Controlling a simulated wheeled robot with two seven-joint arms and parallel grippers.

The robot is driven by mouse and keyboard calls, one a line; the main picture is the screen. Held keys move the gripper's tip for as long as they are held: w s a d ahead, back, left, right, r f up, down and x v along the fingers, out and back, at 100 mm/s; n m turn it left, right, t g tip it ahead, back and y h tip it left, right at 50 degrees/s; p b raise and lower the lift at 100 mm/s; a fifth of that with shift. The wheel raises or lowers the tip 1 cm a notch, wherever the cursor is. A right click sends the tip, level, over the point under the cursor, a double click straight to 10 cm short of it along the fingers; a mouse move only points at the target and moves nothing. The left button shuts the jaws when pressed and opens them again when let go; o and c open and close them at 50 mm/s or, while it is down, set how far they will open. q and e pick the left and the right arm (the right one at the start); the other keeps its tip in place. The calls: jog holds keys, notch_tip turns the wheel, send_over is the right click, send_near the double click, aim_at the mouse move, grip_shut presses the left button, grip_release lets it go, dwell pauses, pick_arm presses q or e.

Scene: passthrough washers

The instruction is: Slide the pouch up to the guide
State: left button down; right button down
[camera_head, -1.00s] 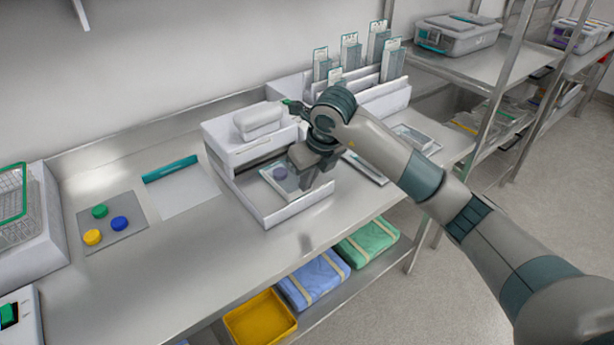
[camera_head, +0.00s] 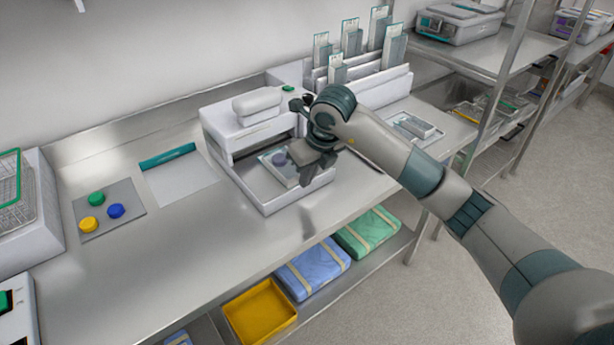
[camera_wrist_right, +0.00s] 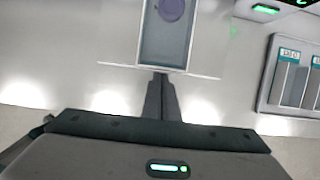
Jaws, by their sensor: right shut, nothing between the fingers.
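The pouch (camera_head: 272,158) is a flat clear-and-grey packet with a purple disc inside. It lies on the white tray (camera_head: 268,208) of a white sealer-like machine (camera_head: 222,130), whose raised bar may be the guide; I cannot tell for sure. My right gripper (camera_head: 303,180) is shut and empty, pointing down at the pouch's near end and partly hiding it. In the right wrist view the pouch (camera_wrist_right: 163,45) lies straight ahead of the closed fingers (camera_wrist_right: 160,95), which are at its near edge; I cannot tell whether they touch. My left gripper is not in view.
A white rack (camera_head: 390,85) with upright packets stands behind right, with a small tray (camera_head: 412,128) beside it. Left are a grey mat (camera_head: 105,215) with three coloured caps and a teal roll (camera_head: 167,156).

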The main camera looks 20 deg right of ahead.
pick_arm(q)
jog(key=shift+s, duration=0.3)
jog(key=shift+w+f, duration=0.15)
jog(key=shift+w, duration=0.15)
pick_arm(e)
jog(key=shift+w, duration=0.15)
jog(key=shift+w+a, duration=0.1)
jog(key=shift+w, duration=0.05)
